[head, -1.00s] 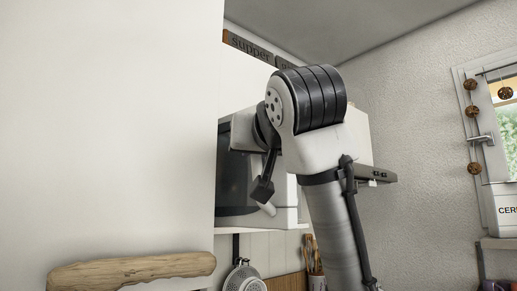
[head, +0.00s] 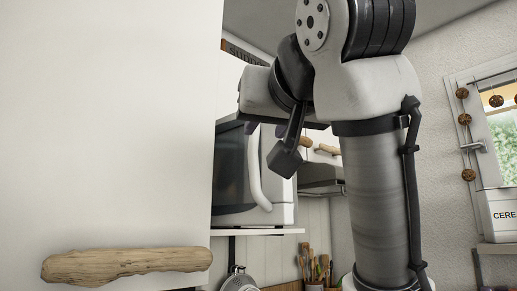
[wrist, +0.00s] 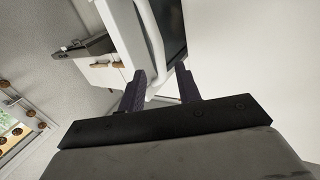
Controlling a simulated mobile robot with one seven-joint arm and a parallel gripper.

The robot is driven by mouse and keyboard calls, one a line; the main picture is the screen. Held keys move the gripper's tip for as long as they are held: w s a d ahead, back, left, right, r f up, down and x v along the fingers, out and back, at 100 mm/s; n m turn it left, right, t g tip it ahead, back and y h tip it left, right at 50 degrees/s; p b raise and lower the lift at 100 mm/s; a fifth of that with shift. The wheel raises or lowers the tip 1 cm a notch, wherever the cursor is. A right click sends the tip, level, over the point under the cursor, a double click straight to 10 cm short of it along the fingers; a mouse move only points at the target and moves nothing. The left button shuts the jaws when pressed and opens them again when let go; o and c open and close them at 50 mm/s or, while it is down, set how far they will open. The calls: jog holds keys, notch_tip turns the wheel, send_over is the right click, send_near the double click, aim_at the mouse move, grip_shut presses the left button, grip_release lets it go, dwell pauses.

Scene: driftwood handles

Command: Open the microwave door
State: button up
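The microwave (head: 283,214) stands on a shelf past the big pale panel, white with a dark door window (head: 229,170). Its door looks shut. The curved white door handle (head: 255,178) runs upright at the door's right side; it also shows in the wrist view (wrist: 152,38). My gripper (wrist: 160,70) is open and empty, its two dark fingers spread. In the wrist view the handle is beyond the fingertips, nearer the left finger, with no clear contact. In the head view my arm hides part of the microwave's top and right, and the fingers are mostly hidden.
A large pale panel with a driftwood handle (head: 126,264) fills the left. White cabinets with driftwood handles (head: 328,149) hang behind my arm. The shelf (head: 262,231) bears the microwave; a strainer (head: 240,281) and utensils (head: 315,268) are below. A window (head: 497,120) is at right.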

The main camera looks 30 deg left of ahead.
jog(key=v, duration=0.3)
jog(key=shift+s+d, duration=0.25)
dwell(0.4)
